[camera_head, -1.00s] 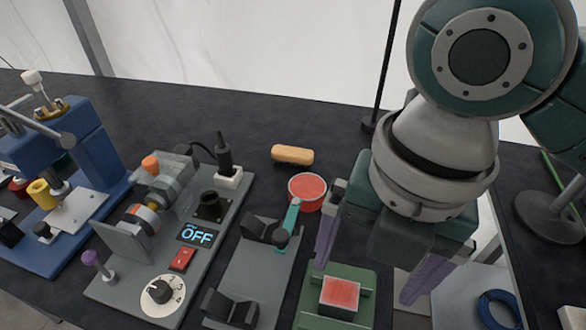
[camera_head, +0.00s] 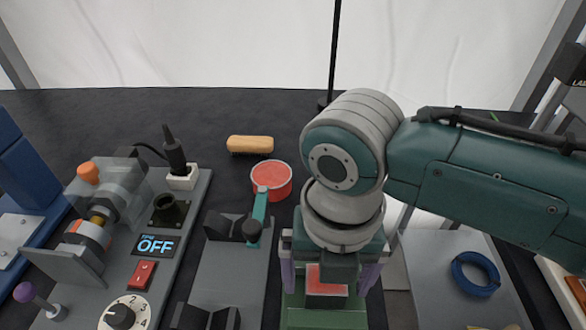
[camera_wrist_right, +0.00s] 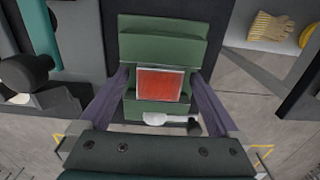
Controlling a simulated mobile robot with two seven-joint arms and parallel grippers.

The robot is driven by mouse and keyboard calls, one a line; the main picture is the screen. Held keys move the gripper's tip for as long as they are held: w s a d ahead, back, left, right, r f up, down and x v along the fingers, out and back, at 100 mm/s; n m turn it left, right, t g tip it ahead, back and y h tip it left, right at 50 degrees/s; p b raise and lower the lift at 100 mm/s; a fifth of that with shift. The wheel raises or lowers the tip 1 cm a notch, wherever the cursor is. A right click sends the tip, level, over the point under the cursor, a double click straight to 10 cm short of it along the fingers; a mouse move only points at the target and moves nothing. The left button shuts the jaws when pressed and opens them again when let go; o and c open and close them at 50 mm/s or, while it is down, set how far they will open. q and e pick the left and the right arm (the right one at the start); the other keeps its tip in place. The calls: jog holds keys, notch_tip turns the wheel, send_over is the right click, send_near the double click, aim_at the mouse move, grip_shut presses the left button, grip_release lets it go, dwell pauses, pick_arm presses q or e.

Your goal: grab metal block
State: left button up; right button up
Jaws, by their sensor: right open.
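The metal block (camera_head: 325,288) has a red top and silvery edges. It sits in a green holder (camera_head: 324,318) at the bottom of the head view, partly hidden by my right gripper. In the right wrist view the block (camera_wrist_right: 162,84) is in the middle, against the green holder (camera_wrist_right: 160,28). My right gripper (camera_head: 328,276) is open above the holder, with one purple finger on each side of the block. In the right wrist view gaps show between the block and both fingers. My left gripper is not in view.
A round red-topped tin (camera_head: 276,182) and a brush (camera_head: 250,144) lie behind. A blue ring (camera_head: 475,273) lies on a grey surface at right.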

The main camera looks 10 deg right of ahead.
jog(key=shift+f, duration=0.1)
jog(key=shift+c, duration=0.3)
grip_shut()
dwell(0.4)
